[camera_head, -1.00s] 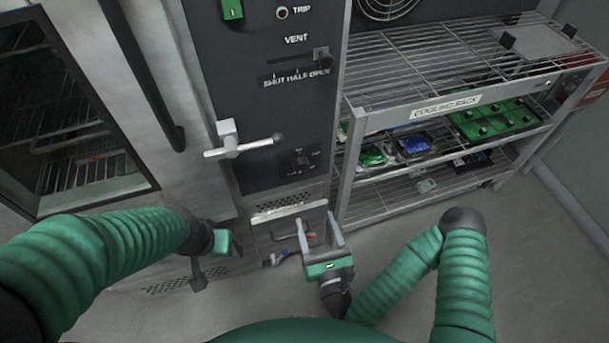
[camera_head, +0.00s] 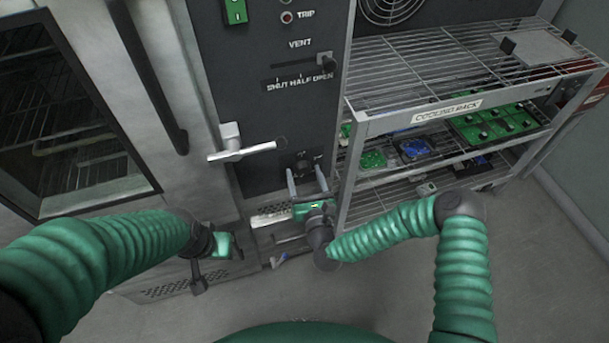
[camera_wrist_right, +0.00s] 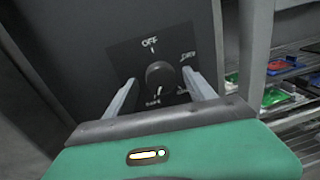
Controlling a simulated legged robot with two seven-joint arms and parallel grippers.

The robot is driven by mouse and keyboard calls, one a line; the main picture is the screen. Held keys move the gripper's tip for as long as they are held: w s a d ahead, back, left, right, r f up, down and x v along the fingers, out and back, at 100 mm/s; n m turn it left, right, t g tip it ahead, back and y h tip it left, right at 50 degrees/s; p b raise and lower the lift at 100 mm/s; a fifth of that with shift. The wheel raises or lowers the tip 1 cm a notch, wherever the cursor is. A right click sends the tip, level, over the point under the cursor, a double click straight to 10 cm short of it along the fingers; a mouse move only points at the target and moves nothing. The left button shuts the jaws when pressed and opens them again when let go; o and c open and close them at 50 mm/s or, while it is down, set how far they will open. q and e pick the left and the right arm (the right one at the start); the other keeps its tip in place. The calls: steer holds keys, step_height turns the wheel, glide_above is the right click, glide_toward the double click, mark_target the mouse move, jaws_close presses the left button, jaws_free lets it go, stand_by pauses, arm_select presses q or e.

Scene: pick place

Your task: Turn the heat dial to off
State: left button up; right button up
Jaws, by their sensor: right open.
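The heat dial (camera_wrist_right: 160,75) is a round black knob on a dark panel in the right wrist view. Its OFF mark is at the top, and other labels lie to the right and below. The dial also shows small in the head view (camera_head: 303,165). My right gripper (camera_head: 305,178) is open in front of the dial. In the right wrist view its two fingers (camera_wrist_right: 163,88) stand to the left and right of the knob, apart from it. My left gripper (camera_head: 230,246) is low at the left, in front of the cabinet; its jaws are too unclear to judge.
A lever handle (camera_head: 240,151) sticks out just above and left of the dial. The vent slider (camera_head: 325,64) is higher on the panel. The cooling rack (camera_head: 450,105), with several boards on its shelves, stands close on the right. An oven door (camera_head: 70,120) is at the left.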

steer(key=shift+c, duration=0.4)
steer(key=shift+d, duration=0.1)
steer(key=shift+c, duration=1.2)
steer(key=c, duration=1)
steer(key=shift+c, duration=0.2)
